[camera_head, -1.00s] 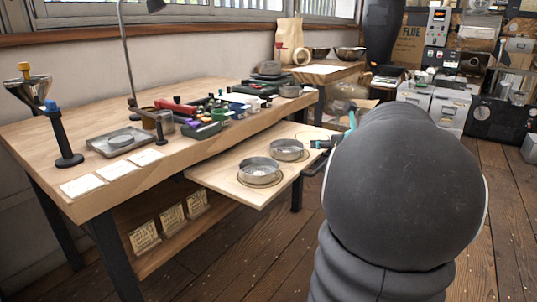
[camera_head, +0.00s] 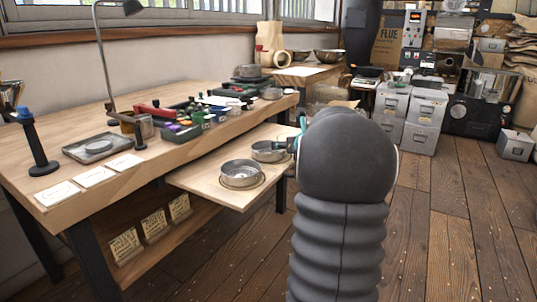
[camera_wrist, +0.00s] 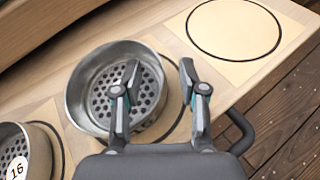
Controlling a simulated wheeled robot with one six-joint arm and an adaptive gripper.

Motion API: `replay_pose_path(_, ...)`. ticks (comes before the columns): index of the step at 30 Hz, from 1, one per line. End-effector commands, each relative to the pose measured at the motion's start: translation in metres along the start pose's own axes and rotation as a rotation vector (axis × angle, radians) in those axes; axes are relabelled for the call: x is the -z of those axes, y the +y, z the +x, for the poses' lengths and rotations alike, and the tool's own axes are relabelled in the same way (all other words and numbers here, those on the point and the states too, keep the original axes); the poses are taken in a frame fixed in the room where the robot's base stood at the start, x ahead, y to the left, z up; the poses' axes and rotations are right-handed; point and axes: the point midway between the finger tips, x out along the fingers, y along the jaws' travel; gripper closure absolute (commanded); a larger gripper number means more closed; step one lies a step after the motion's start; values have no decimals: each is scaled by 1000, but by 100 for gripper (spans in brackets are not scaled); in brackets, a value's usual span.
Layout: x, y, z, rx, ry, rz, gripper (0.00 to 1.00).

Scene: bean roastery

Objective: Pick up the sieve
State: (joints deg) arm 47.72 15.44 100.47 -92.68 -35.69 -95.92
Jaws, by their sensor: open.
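Two round metal sieves sit on the pull-out wooden shelf in the head view, a nearer one (camera_head: 242,174) and a farther one (camera_head: 266,152). In the wrist view a sieve with a perforated bottom (camera_wrist: 103,88) fills the middle, and another with a "16" label (camera_wrist: 22,160) is cut off at lower left. My gripper (camera_wrist: 160,68) is open. Its left finger overlaps the middle sieve's inside in the picture, and its right finger is outside the right rim. Contact cannot be told. In the head view my arm mostly hides my gripper (camera_head: 291,145), beside the farther sieve.
The shelf (camera_head: 205,186) has a bare pale square with an empty black ring (camera_wrist: 235,28) beyond the middle sieve. A dark handle (camera_wrist: 243,130) juts from the shelf edge. The workbench (camera_head: 75,131) above holds a tray (camera_head: 75,152), lamp (camera_head: 103,60) and cluttered tools. Wooden floor lies open at right.

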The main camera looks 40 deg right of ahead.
Motion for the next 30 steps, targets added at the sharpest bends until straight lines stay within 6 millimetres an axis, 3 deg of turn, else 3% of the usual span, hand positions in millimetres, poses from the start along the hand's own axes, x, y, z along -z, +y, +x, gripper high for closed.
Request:
replay_pose_path(10, 0, 0, 8, 1, 0, 0, 58)
replay_pose_path(15, 0, 0, 8, 1, 0, 0, 100)
replay_pose_path(26, -1, 0, 7, 0, 0, 0, 100)
replay_pose_path(30, -13, 2, 2, 0, -2, -2, 100)
